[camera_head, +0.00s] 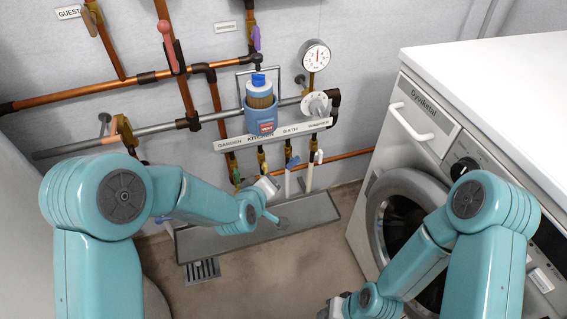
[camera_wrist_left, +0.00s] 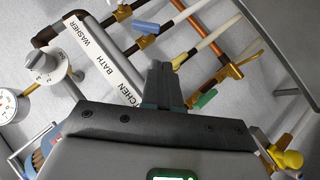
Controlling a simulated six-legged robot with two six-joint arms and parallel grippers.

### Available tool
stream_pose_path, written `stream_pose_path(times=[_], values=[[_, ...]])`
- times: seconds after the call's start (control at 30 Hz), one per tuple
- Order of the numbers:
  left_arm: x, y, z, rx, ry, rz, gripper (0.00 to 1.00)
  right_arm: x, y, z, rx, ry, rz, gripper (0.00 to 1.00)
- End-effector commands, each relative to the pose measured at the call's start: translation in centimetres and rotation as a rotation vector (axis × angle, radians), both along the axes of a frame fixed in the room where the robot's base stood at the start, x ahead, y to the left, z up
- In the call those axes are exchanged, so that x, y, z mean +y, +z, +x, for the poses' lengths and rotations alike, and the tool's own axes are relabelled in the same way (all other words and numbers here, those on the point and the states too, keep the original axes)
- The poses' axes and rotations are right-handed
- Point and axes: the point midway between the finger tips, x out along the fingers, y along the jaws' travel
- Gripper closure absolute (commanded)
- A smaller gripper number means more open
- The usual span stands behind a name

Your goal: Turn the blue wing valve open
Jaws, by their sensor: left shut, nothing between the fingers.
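The blue wing valve (camera_head: 292,162) is on a pipe below the label strip's BATH end. In the left wrist view the blue wing (camera_wrist_left: 146,27) lies beyond my fingertips, with a visible gap. My left gripper (camera_head: 270,184) is low in front of the pipes, left of and below the valve; the head view shows it only in part. In the wrist view the left gripper's fingers (camera_wrist_left: 160,66) are together and empty. My right gripper (camera_head: 335,306) is at the bottom edge near the washing machine, too cut off to show its jaw state.
The label strip (camera_head: 270,136) runs above several small valves. A green handle (camera_wrist_left: 205,98) and a yellow handle (camera_wrist_left: 288,158) are close to my left gripper. A grey drain tray (camera_head: 285,226) lies below. The washing machine (camera_head: 400,125) bounds the right side.

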Motion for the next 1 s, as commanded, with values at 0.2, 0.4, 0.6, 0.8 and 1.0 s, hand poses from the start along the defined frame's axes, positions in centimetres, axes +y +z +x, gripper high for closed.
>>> stream_pose_path(times=[0.2, 0.4, 0.6, 0.8, 1.0], values=[[1.0, 1.6, 0.7, -0.023, 0.027, -0.007, 1.00, 0.1, 0.5, 0.0, 0.001, 0.003, 0.000, 0.57], [0.1, -0.4, 3.3, -0.022, 0.027, -0.008, 1.00, -0.1, -0.5, 0.1, -0.002, -0.004, 0.000, 0.57], [-1.0, -2.7, 7.0, -0.024, 0.027, -0.008, 1.00, -0.3, -1.5, 0.3, -0.005, -0.012, -0.002, 0.57], [-2.8, -4.9, 9.0, -0.021, 0.023, -0.007, 1.00, -0.5, -2.4, 0.5, -0.009, -0.021, -0.004, 0.57], [-3.9, -6.0, 9.6, -0.022, 0.026, -0.008, 1.00, -0.6, -2.8, 0.7, -0.011, -0.026, -0.005, 0.57]])
